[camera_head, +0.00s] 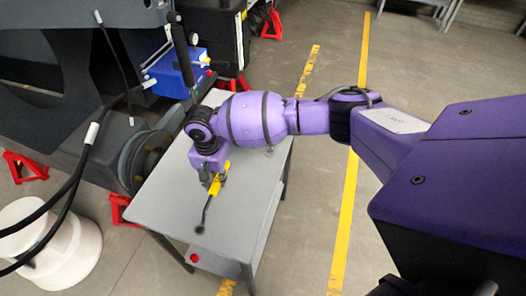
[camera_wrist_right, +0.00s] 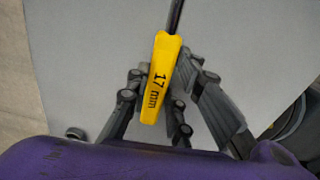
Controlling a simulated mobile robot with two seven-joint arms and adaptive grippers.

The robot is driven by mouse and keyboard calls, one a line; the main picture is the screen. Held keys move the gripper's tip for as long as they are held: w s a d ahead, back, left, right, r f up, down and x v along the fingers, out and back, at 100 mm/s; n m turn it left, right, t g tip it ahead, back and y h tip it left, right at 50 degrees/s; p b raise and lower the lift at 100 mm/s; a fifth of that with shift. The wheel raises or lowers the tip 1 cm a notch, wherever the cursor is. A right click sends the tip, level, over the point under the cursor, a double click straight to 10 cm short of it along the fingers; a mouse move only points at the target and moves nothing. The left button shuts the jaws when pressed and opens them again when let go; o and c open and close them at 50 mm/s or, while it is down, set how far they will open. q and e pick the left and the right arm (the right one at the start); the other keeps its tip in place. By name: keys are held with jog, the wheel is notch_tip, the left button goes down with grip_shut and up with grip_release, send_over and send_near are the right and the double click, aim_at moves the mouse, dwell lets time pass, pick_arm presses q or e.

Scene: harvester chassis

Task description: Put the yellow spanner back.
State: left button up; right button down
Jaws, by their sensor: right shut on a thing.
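The yellow spanner (camera_head: 214,187) has a yellow handle and a thin dark shaft that runs toward the front of the grey cart top (camera_head: 245,190). In the wrist view its handle (camera_wrist_right: 160,82) reads "17 mm". My right gripper (camera_head: 212,180) is over the cart top, pointing down, with its fingers closed on both sides of the handle. The wrist view also shows these fingers (camera_wrist_right: 161,92) around the handle. I cannot tell whether the spanner touches the cart top. My left gripper is not in view.
A blue box (camera_head: 178,72) stands behind the cart by the dark chassis (camera_head: 75,75). Black hoses hang at the left above a white bucket (camera_head: 70,262). Red stands (camera_head: 24,166) are on the floor. The cart's front area is clear, and open floor lies to the right.

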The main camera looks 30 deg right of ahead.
jog(key=shift+w+r, duration=0.1)
jog(key=c, duration=1.5)
grip_release()
notch_tip(320, 180, up, 12)
jog(key=shift+r, duration=0.1)
